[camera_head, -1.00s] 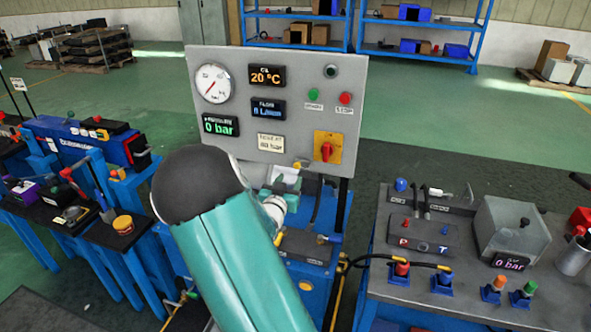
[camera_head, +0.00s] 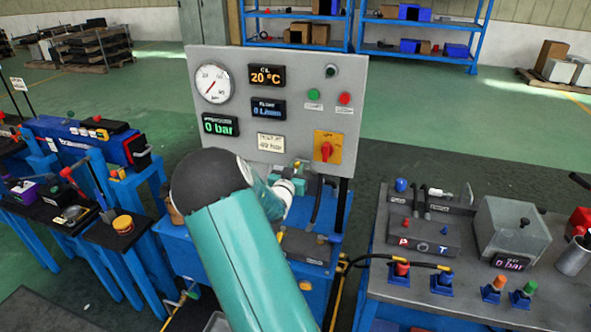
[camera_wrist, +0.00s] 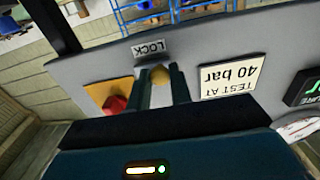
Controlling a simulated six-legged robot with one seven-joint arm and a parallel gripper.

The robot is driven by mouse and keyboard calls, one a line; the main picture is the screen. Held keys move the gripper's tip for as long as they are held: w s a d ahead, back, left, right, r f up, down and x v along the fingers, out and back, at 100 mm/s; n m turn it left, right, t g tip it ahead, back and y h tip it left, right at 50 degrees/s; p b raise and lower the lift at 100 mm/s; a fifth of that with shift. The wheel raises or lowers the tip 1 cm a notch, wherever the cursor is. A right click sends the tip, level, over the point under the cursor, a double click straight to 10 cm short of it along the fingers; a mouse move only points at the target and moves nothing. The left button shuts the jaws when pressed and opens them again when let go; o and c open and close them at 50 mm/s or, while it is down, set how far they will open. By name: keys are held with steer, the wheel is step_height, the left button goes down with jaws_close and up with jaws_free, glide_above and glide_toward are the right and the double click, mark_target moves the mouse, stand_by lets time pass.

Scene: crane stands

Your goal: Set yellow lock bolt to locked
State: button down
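The yellow lock bolt (camera_wrist: 160,76) shows as a small rounded knob on the grey panel in the wrist view, just by the white LOCK label (camera_wrist: 150,48). My gripper (camera_wrist: 161,84) has its two dark fingers apart, one on each side of the knob, with the tips close to the panel. I cannot tell whether the fingers touch the knob. The wrist picture is upside down.
A red rotary switch on a yellow plate (camera_head: 327,147) is close beside the bolt; it also shows in the wrist view (camera_wrist: 115,104). The TEST AT 40 bar plate (camera_wrist: 232,82) is on the other side. A bench with hoses and couplings (camera_head: 375,290) stands at the right.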

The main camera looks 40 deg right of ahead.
mark_target(315, 163)
steer(key=shift+s+d, duration=0.4)
steer(key=shift+s, duration=0.35)
steer(key=shift+s+d, duration=0.35)
steer(key=shift+s, duration=0.35)
steer(key=shift+s+d, duration=0.4)
steer(key=shift+s, duration=0.35)
steer(key=c, duration=1.3)
jaws_free()
steer(key=shift+s, duration=0.15)
steer(key=shift+o, duration=0.2)
steer(key=v, duration=1.3)
steer(key=shift+a, duration=0.4)
